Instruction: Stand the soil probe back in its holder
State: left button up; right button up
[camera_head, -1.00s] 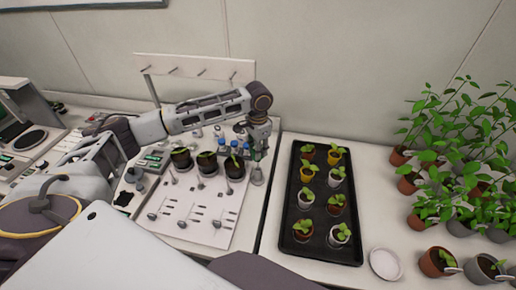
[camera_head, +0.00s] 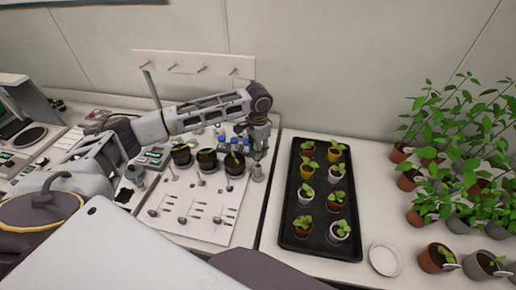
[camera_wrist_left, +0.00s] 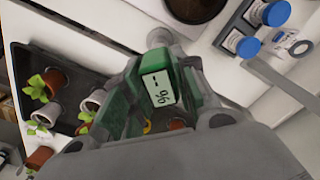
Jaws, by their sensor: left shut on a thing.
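My left gripper (camera_head: 258,147) is shut on the soil probe, pointing down over the back right corner of the white panel. The soil probe (camera_wrist_left: 158,92) has a green body and a pale display with dark digits, and it sits between the fingers in the left wrist view. In the head view only a little green of it shows. A small grey upright piece, seemingly the holder (camera_head: 258,173), stands directly below the gripper. I cannot tell whether the probe's tip is inside it. My right gripper is not in view.
Several dark pots with seedlings (camera_head: 206,160) stand left of the gripper, with blue-capped bottles (camera_wrist_left: 275,13) close by. A black tray (camera_head: 291,240) of small potted seedlings lies to the right. A white saucer (camera_head: 384,259) and leafy plants (camera_head: 440,125) are further right.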

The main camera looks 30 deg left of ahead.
pick_arm(q)
jog(key=shift+f, duration=1.2)
dwell(0.6)
jog(key=o, duration=1.1)
jog(key=shift+r, duration=6)
jog(key=shift+s+f, duration=0.1)
